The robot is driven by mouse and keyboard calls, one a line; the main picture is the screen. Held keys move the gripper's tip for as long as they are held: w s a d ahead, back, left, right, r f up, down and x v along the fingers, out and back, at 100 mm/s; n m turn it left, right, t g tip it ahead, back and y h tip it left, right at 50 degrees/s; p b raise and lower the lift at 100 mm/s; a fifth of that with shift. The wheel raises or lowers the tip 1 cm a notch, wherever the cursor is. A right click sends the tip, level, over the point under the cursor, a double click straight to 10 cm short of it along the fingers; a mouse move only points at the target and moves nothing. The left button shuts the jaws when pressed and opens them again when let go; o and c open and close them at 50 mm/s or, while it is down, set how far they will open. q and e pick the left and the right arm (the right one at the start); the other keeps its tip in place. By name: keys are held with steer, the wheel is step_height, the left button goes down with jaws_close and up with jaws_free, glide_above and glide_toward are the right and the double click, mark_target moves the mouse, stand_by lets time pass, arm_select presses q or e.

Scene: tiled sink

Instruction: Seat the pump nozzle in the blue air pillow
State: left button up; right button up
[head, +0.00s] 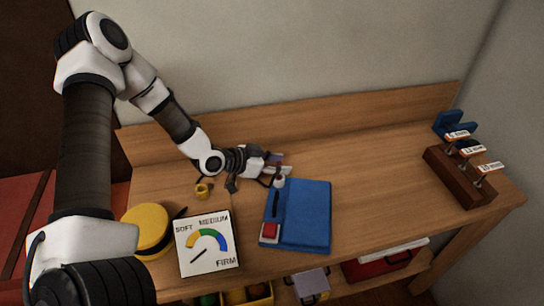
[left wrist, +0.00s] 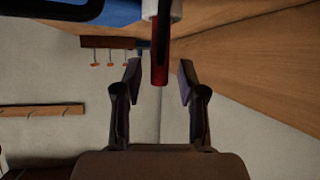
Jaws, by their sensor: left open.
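The blue air pillow (head: 312,215) lies flat on the wooden bench. It has a dark strip and a red square patch (head: 270,231) along its left side. A small white cylindrical piece (head: 279,183) is at its upper left corner; I cannot tell whether it is the nozzle or the pillow's valve. My left gripper (head: 272,168) is open beside that corner. In the left wrist view its fingers (left wrist: 158,82) are apart, with a red rod (left wrist: 160,60) in a white collar (left wrist: 175,10) between or beyond them. Contact cannot be told. My right gripper is not in view.
A firmness gauge (head: 222,228), a yellow round object (head: 147,226) and a small yellow ring (head: 203,190) are left of the pillow. A wooden rack (head: 460,178) with labelled pegs stands at right. The bench between pillow and rack is clear. A low backboard (head: 380,111) runs behind.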

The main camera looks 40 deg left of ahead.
arm_select(q)
steer(key=shift+s+a+r, duration=0.15)
steer(key=shift+s+r, duration=0.05)
steer(key=shift+r, duration=0.15)
steer(key=p+v, duration=1.1)
steer(key=shift+s+p, duration=0.2)
steer(key=shift+p, duration=0.1)
